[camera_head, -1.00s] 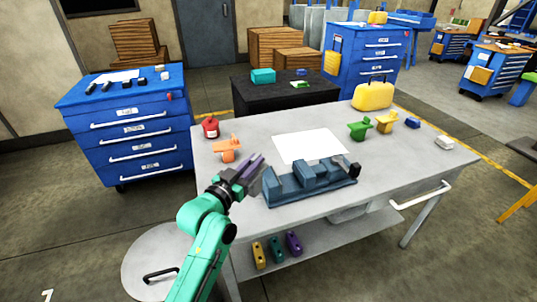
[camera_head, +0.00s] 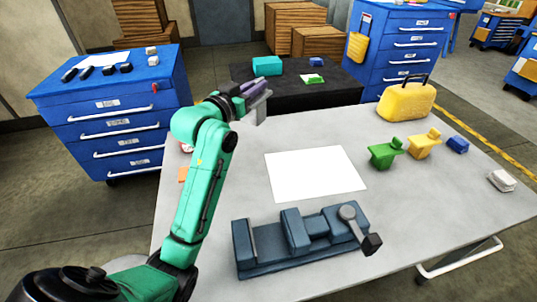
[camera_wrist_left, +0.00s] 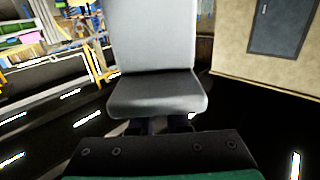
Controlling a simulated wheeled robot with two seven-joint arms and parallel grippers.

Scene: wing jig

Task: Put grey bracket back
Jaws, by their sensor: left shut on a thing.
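My left gripper (camera_head: 250,88) is shut on the grey bracket (camera_head: 258,107), whose lower part shows just under the purple fingers. It holds the bracket in the air near the back left edge of the grey table (camera_head: 225,200), in front of the black cabinet. In the left wrist view the grey bracket (camera_wrist_left: 150,45) fills the middle, with a tall flat plate and a thicker foot nearer the camera. The fingertips are mostly hidden there. My right gripper is not in view.
A blue-grey vise (camera_head: 300,240) stands at the table's front, with a white sheet (camera_head: 315,173) behind it. Green (camera_head: 384,153) and yellow (camera_head: 424,145) brackets stand to the right, near a yellow case (camera_head: 406,101). An orange piece (camera_head: 183,174) is mostly hidden by my arm.

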